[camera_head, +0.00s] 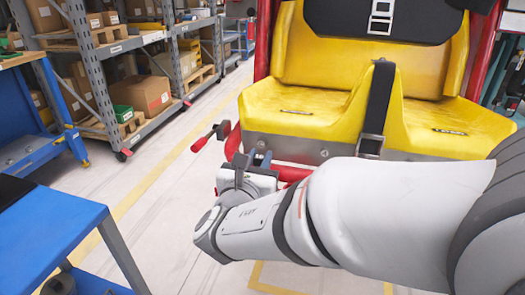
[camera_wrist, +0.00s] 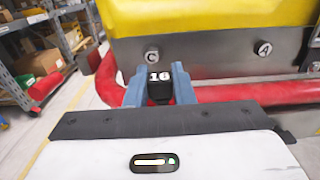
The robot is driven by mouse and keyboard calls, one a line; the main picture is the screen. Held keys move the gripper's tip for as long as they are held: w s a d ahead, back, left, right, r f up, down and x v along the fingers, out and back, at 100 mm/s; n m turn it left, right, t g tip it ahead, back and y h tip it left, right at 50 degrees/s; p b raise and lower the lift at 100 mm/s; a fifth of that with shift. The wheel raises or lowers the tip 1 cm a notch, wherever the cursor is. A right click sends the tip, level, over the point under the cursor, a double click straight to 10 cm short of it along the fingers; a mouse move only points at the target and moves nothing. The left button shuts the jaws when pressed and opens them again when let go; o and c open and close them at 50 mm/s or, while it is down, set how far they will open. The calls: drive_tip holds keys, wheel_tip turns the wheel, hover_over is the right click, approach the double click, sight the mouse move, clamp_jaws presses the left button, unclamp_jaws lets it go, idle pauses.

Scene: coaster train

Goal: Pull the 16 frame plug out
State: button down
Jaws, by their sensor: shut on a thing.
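The 16 frame plug (camera_wrist: 159,86) is a small black piece marked with a white 16, in the middle of the wrist view. My gripper (camera_wrist: 158,84) has its two blue-grey fingers on either side of it and is shut on it. The red frame tube (camera_wrist: 235,93) of the car runs behind and to the right of the plug. Whether the plug still sits in the tube cannot be told. In the head view my gripper (camera_head: 258,160) is at the front left of the yellow car, and the plug is hidden there.
The yellow seat (camera_head: 300,105) with a black belt stands beyond my arm. A grey plate with round marked badges (camera_wrist: 152,54) is behind the gripper. A red handle (camera_head: 207,138) sticks out left. A blue table (camera_head: 50,235) is at left; the floor between is free.

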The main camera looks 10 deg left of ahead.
drive_tip(key=shift+r, duration=0.3)
drive_tip(key=shift+r, duration=0.1)
drive_tip(key=shift+r+p, duration=2.15)
drive_tip(key=shift+r, duration=0.3)
